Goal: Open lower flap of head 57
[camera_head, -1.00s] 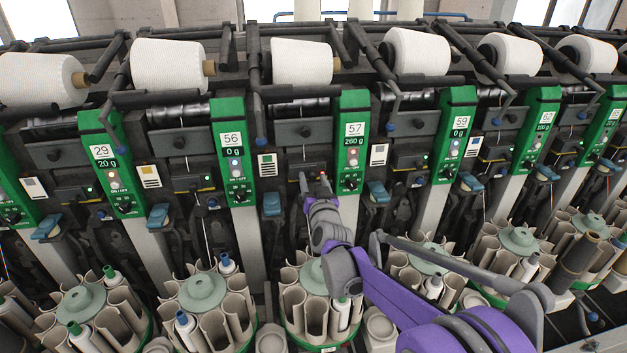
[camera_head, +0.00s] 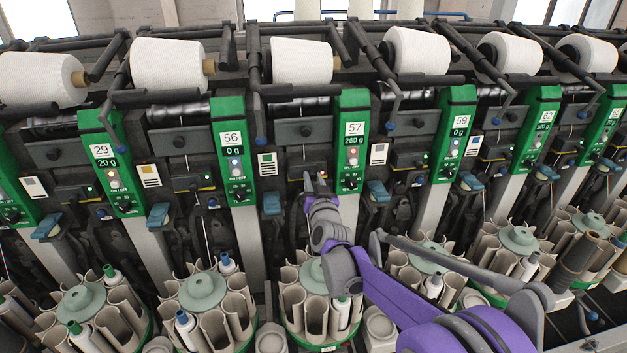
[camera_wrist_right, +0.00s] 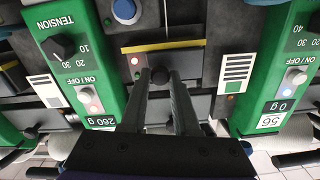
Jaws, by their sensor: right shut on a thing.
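Head 57 (camera_head: 352,140) has a green panel reading 57 and 260 g, right of the middle in the head view. Its panel also shows in the right wrist view (camera_wrist_right: 98,120), upside down. Left of it is a dark flap (camera_wrist_right: 187,62) with a yellow strip and a lit red light. My right gripper (camera_head: 314,178) reaches this lower part from below. In the right wrist view its two fingers (camera_wrist_right: 160,76) are shut on a dark round knob at the flap, which they partly hide. The flap looks closed against the machine. My left gripper is not in view.
Head 56 (camera_head: 232,150) stands to the left and head 59 (camera_head: 459,130) to the right. Bobbin magazines (camera_head: 204,291) line the front below. A white yarn cone (camera_head: 301,61) lies above. A blue lever (camera_head: 272,203) hangs left of my gripper.

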